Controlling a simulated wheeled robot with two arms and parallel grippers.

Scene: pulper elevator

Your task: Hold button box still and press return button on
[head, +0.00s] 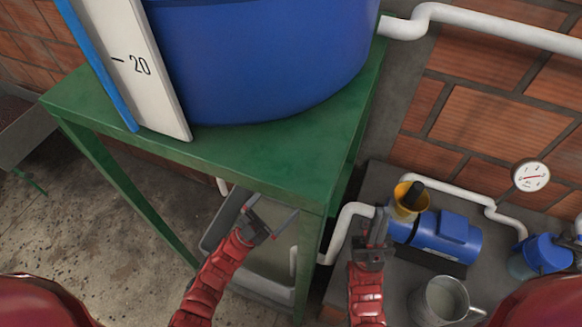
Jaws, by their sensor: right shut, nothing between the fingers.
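I cannot make out a button box or a return button in the head view. That part sits at the left end of a blue pump (444,234). I cannot tell whether the right fingertips touch the yellow part.
A green stand (240,165) carries a large blue tank (262,60) and a white scale board (135,70). The grey tub (217,238) stands beneath. White pipes (345,225), a gauge (531,176), a metal mug (437,302) and a blue filter (540,254) crowd the right. Concrete floor at left is clear.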

